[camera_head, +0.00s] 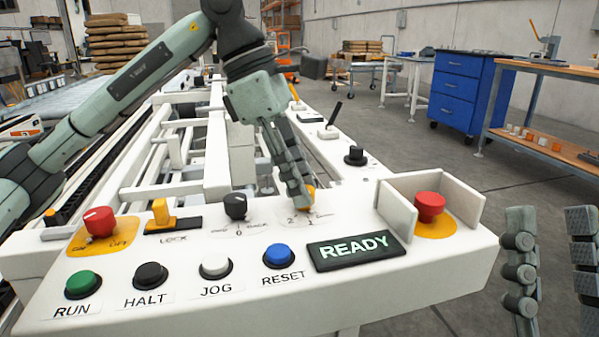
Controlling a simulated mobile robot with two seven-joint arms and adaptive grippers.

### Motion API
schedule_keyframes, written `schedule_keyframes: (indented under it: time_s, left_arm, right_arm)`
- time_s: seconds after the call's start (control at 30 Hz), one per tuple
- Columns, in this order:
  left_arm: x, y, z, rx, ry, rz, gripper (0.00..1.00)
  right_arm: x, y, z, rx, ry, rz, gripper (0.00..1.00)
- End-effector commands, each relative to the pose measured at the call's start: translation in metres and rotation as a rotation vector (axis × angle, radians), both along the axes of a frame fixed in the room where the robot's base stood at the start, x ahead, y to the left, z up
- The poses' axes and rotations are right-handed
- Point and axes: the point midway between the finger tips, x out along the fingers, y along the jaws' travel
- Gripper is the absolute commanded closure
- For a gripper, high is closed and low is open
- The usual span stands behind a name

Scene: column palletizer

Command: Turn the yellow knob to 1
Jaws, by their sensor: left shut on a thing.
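The yellow knob (311,193) is on the white control panel (350,274), mostly hidden behind my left gripper (298,200). My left gripper reaches down from above and is shut on the knob. The marks 2 and 1 show on the panel just below the fingertips. The fingers cover the knob's pointer, so I cannot tell which mark it faces. My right gripper (547,248) is at the lower right, beside the panel, with its two fingers wide apart and nothing between them.
A black knob (235,206) is left of the yellow one. A red mushroom button (429,206) stands between white guards on the right. The READY display (355,249) and a blue RESET button (279,256) are in front. A black lever (334,115) rises behind.

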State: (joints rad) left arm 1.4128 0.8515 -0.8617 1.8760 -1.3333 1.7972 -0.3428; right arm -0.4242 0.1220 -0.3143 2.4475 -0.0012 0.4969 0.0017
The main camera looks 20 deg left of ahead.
Motion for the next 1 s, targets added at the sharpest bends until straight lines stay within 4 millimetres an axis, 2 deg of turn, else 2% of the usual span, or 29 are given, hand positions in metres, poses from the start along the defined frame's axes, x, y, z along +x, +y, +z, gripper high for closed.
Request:
schedule_keyframes:
  time_s: [0.43,1.0]
  left_arm:
    - [0.002,0.000,0.001,0.000,0.001,-0.281,1.00]
    - [0.002,0.000,0.001,0.000,-0.002,-0.344,1.00]
  right_arm:
    - [0.021,0.012,-0.014,-0.057,0.177,0.014,0.60]
    - [0.025,0.014,-0.019,-0.069,0.217,0.017,0.60]
